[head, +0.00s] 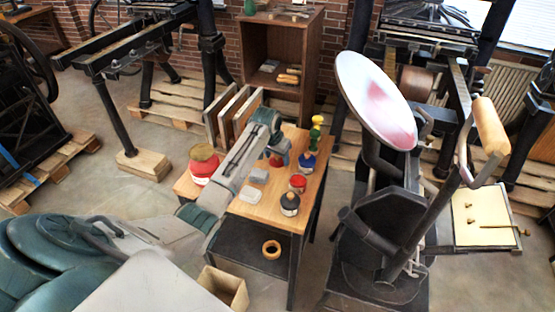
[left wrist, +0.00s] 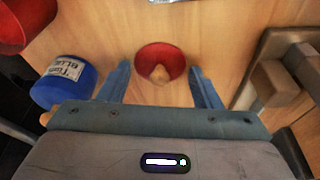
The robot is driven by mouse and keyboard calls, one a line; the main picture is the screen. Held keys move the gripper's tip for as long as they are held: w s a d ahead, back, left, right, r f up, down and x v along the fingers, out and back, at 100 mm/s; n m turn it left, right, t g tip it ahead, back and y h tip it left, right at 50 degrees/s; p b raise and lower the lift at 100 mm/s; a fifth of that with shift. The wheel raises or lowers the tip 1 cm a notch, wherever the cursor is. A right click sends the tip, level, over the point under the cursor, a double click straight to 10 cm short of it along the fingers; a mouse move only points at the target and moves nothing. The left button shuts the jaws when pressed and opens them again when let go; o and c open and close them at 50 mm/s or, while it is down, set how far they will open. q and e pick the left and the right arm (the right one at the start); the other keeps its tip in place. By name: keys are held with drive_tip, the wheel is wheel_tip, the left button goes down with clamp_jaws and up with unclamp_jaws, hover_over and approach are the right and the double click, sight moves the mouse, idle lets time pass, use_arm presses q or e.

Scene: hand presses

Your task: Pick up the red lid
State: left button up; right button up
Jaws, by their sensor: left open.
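The red lid (left wrist: 161,60), round with a small pale knob, lies on the wooden top between and slightly past the open fingers of my left gripper. In the head view my left gripper (head: 279,149) is over the small wooden table (head: 262,212), pointing down. A bit of red just below it in that view may be the lid, mostly hidden by the gripper. No finger visibly touches the lid. My right gripper is not in view.
A black jar (head: 290,203) and a red tin (head: 297,182) stand on the table. A press with a round disc (head: 375,100) stands right.

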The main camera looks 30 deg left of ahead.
use_arm(q)
drive_tip(key=c, duration=0.4)
drive_tip(key=shift+s+d, duration=0.1)
clamp_jaws()
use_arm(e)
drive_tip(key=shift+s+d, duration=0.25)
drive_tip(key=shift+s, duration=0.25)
